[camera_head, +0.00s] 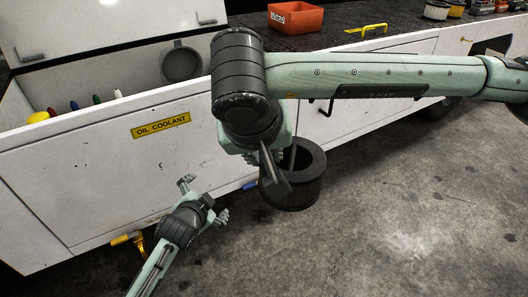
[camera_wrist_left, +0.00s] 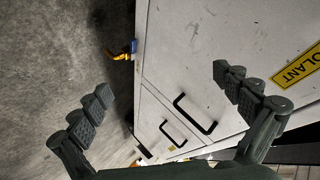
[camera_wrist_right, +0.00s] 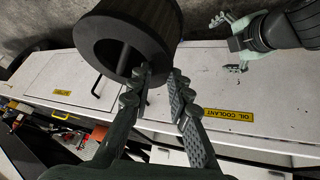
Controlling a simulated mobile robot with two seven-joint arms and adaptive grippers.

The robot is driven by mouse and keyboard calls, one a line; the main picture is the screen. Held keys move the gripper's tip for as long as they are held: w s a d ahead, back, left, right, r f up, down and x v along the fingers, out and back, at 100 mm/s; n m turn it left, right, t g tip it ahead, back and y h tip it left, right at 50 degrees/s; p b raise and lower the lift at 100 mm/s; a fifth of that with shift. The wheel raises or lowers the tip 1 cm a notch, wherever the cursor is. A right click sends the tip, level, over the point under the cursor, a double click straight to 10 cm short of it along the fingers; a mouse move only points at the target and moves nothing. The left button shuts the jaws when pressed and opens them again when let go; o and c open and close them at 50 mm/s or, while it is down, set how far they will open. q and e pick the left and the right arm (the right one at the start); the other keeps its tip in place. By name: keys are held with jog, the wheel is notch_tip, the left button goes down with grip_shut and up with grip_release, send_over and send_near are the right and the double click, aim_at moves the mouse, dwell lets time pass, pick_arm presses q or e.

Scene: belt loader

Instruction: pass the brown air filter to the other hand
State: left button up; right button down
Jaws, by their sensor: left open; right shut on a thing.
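The brown air filter (camera_head: 308,182) is a dark, thick-walled ring, held above the floor in front of the white cart. My right gripper (camera_head: 275,165) is shut on its wall. In the right wrist view, one finger of this gripper (camera_wrist_right: 159,78) reaches into the hole of the filter (camera_wrist_right: 165,20) and the other lies outside. My left gripper (camera_head: 204,196) is open and empty, lower and to the left of the filter, apart from it. The left wrist view shows its fingers (camera_wrist_left: 162,82) spread with nothing between them.
The white cart front (camera_head: 100,190), with an "OIL COOLANT" label (camera_head: 160,125), stands close behind both grippers. Black handles (camera_wrist_left: 195,114) stick out from it. A red bin (camera_head: 295,18) sits on the dark top. The concrete floor (camera_head: 430,200) at right is clear.

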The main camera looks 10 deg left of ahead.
pick_arm(q)
jog(key=s+a+f+n+g, duration=0.1)
jog(key=s+f+n+g, duration=0.1)
jog(key=s+f, duration=0.2)
jog(key=s+a+f+n+g, duration=0.1)
jog(key=s+f, duration=0.4)
jog(key=s, duration=0.6)
jog(key=s+a+f+n+g, duration=0.1)
jog(key=s+f+n+g, duration=0.2)
jog(key=s, duration=0.5)
jog(key=shift+f+g, duration=0.85)
jog(key=shift+g, duration=0.05)
